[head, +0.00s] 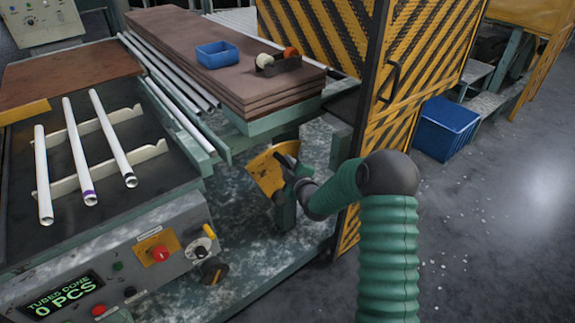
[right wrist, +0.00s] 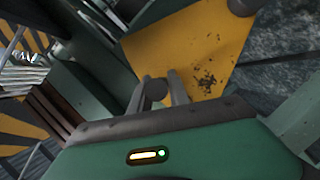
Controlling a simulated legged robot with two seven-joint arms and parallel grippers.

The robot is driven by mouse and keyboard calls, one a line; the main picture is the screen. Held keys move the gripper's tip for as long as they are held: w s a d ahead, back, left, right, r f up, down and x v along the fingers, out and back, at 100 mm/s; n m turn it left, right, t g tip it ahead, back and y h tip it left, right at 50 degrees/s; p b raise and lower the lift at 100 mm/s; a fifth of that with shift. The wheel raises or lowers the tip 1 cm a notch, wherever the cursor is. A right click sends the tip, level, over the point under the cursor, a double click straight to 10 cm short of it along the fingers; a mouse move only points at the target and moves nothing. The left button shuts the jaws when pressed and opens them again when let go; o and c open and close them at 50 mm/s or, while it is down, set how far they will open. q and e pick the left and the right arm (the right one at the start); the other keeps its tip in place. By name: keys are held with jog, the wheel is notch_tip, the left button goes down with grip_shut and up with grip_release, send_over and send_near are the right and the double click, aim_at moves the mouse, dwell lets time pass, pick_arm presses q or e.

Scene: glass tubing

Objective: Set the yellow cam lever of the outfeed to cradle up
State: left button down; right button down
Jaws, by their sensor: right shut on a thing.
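A yellow cam plate (head: 264,172) with a worn face stands on a green post below the stacked boards in the head view. It fills the upper middle of the right wrist view (right wrist: 205,45). My right gripper (head: 287,163) is at its right edge. Its fingers (right wrist: 163,88) are shut on a grey lever part (right wrist: 154,88) beside the plate, which they partly hide. Which way the lever is set I cannot tell. My left gripper is not in view.
White tubes (head: 76,150) lie across pale notched racks at the left. A control box (head: 130,262) reads 0 PCS. A yellow-black mesh gate (head: 405,95) stands close to my right arm. A blue crate (head: 447,128) is on the floor, which is open at the right.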

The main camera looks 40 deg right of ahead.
jog(key=shift+a+f, duration=0.2)
jog(key=shift+f, duration=0.05)
jog(key=a+f+n+t+h+b, duration=0.1)
jog(key=a+f+n+b, duration=0.1)
jog(key=a+b, duration=0.3)
jog(key=a+f+n+h+b, duration=0.1)
jog(key=a+f+n+b, duration=0.1)
jog(key=a+n+b, duration=0.2)
jog(key=shift+w+a+f+n+t+b, duration=0.15)
jog(key=shift+a+f+n+t+b, duration=0.2)
jog(key=shift+a+b, duration=1)
jog(key=shift+a+r+t+p, duration=0.1)
jog(key=shift+a+t+p, duration=0.15)
jog(key=shift+a+p, duration=0.25)
jog(key=c, duration=1.3)
grip_release()
jog(key=shift+r, duration=0.1)
jog(key=shift+o, duration=0.2)
